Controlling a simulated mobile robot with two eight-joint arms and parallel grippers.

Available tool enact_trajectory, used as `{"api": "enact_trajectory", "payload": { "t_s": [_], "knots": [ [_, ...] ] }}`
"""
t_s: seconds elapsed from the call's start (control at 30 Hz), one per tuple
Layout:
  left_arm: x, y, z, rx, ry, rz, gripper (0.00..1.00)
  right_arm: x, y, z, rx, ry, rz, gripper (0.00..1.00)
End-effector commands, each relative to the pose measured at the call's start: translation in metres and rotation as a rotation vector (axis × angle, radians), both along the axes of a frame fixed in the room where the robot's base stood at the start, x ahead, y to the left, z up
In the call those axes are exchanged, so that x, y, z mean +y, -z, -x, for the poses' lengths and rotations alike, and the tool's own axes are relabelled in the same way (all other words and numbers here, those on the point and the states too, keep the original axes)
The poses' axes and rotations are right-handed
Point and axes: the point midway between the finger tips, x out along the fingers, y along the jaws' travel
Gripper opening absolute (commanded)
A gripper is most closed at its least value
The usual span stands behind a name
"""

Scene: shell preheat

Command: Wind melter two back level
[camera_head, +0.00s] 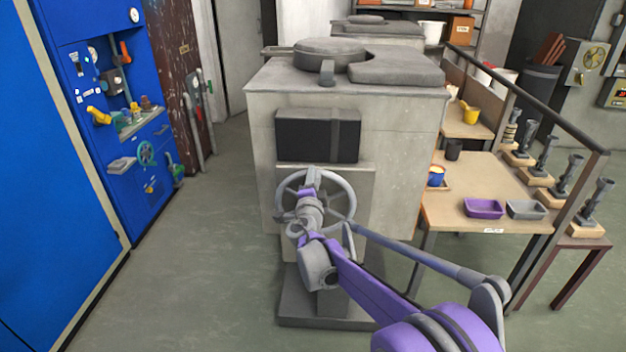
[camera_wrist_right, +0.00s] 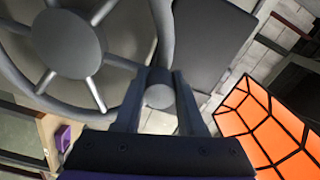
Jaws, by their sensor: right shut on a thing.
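A grey melter (camera_head: 270,125) stands in the middle of the head view, with a round lid (camera_head: 330,53) and a dark panel (camera_head: 317,135) on its front. Its top looks about level; I see no number on it. A grey spoked handwheel (camera_head: 350,190) is on its front, below the panel. My right gripper (camera_head: 309,188) is at the wheel and covers part of it. In the right wrist view, the gripper (camera_wrist_right: 160,82) is shut on the handwheel's round knob (camera_wrist_right: 160,96), beside the rim; the wheel's hub (camera_wrist_right: 68,42) shows upper left. My left gripper is out of view.
A similar grey unit (camera_head: 375,30) stands behind the melter. A blue cabinet (camera_head: 60,150) with tools is on the left. On the right are a railing (camera_head: 560,135) and a wooden table (camera_head: 470,195) with a purple tray (camera_head: 483,208) and a grey tray (camera_head: 526,209). Floor left of the melter is clear.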

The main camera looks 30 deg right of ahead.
Motion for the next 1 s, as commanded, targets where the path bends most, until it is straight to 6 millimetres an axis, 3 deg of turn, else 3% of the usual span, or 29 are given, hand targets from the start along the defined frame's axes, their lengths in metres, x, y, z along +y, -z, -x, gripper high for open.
{"api": "enact_trajectory", "payload": {
  "t_s": [0.03, 0.07, 0.2, 0.57, 0.87, 1.0],
  "knots": [
    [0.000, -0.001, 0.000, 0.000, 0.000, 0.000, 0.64, -0.003, -0.004, 0.000, 0.000, 0.008, 0.011, 0.00],
    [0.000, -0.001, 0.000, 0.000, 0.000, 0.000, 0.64, -0.003, -0.004, 0.000, 0.000, 0.008, 0.011, 0.44],
    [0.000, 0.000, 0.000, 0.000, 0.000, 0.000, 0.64, -0.003, -0.003, 0.000, 0.000, 0.006, 0.008, 0.69],
    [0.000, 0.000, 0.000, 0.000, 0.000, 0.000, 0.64, 0.001, -0.001, 0.003, 0.000, 0.002, 0.003, 0.69],
    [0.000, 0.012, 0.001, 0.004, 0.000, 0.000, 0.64, 0.031, 0.002, 0.048, 0.001, 0.001, 0.003, 0.69],
    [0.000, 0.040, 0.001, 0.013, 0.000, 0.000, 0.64, 0.042, 0.006, 0.063, 0.002, 0.002, 0.004, 0.69]
  ]
}}
